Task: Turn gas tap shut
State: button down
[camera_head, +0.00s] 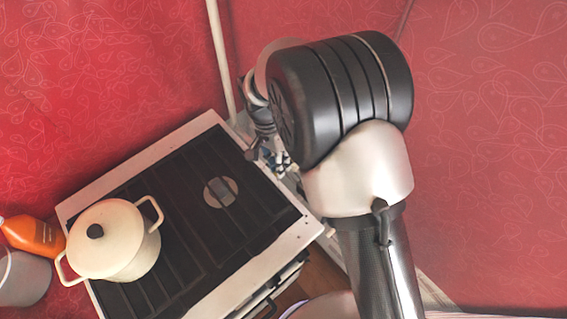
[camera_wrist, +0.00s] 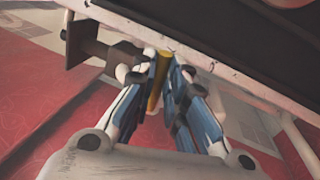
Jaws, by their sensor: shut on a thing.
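The gas tap shows in the wrist view as a yellow lever (camera_wrist: 158,82) beside a dark brown fitting (camera_wrist: 121,57). My gripper (camera_wrist: 165,78) has its blue and white fingers on either side of the lever and is shut on it. The lever runs roughly along the fingers in that view. In the head view my gripper (camera_head: 276,158) is at the right back edge of the stove, partly behind my arm. The tap itself cannot be made out there.
The stove (camera_head: 265,262) has a dark top with a cream lidded pot (camera_head: 105,240) on its left. An orange bottle (camera_head: 36,236) and a grey container (camera_head: 24,277) stand left of it. A pale vertical pipe (camera_head: 221,60) runs up the red patterned wall behind my gripper.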

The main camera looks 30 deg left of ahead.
jog(key=shift+w+a+m, duration=0.15)
jog(key=shift+a+m, duration=0.3)
jog(key=shift+m, duration=0.45)
jog(key=c, duration=1.6)
grip_release()
jog(key=shift+r, duration=0.1)
notch_tip(320, 180, up, 12)
jog(key=a, duration=0.2)
jog(key=shift+w+a+f, duration=0.15)
jog(key=shift+w+f, duration=0.05)
jog(key=shift+w, duration=0.15)
